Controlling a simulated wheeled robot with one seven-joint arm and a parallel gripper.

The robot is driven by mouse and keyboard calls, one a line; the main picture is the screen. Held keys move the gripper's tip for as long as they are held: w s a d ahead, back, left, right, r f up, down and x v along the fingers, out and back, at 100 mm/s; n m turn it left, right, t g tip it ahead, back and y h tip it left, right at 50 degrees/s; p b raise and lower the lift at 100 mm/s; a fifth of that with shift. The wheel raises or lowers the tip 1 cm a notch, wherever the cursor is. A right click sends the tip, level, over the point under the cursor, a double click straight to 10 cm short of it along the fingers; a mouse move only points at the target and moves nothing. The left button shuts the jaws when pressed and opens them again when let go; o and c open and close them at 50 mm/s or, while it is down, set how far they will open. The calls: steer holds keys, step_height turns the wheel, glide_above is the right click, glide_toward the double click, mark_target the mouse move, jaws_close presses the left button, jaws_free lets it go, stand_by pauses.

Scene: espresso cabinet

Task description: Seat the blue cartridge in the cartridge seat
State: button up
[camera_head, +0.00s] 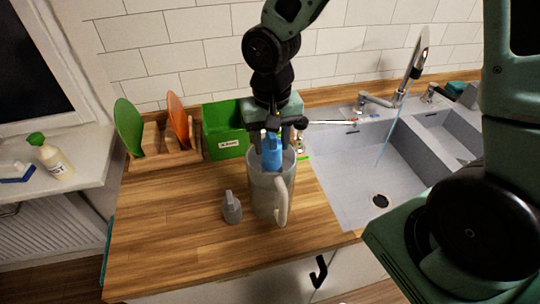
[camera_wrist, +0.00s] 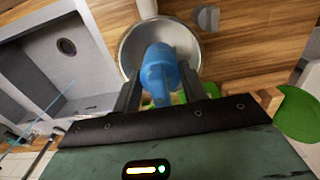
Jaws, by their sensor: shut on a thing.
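The blue cartridge (camera_head: 272,153) is held upright between the fingers of my gripper (camera_head: 272,137), which is shut on it. In the wrist view the cartridge (camera_wrist: 158,69) stands out from the fingers, in front of the round mouth of a grey pitcher (camera_wrist: 126,49). In the head view the pitcher (camera_head: 265,198) stands on the counter below my gripper, its handle toward me. The cartridge's lower end overlaps the pitcher's mouth; I cannot tell how deep it is. No cartridge seat is clearly visible; the pitcher's inside is mostly hidden.
A small grey bottle-like piece (camera_head: 232,208) stands left of the pitcher. Behind are a green box (camera_head: 225,142) and a wooden rack (camera_head: 160,158) with green and orange boards. A sink (camera_head: 350,185) with running water lies right. The counter's front left (camera_head: 165,240) is clear.

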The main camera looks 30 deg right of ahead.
mark_target(271, 157)
steer(key=shift+f, duration=2.45)
steer(key=shift+f, duration=0.1)
steer(key=o, duration=1.1)
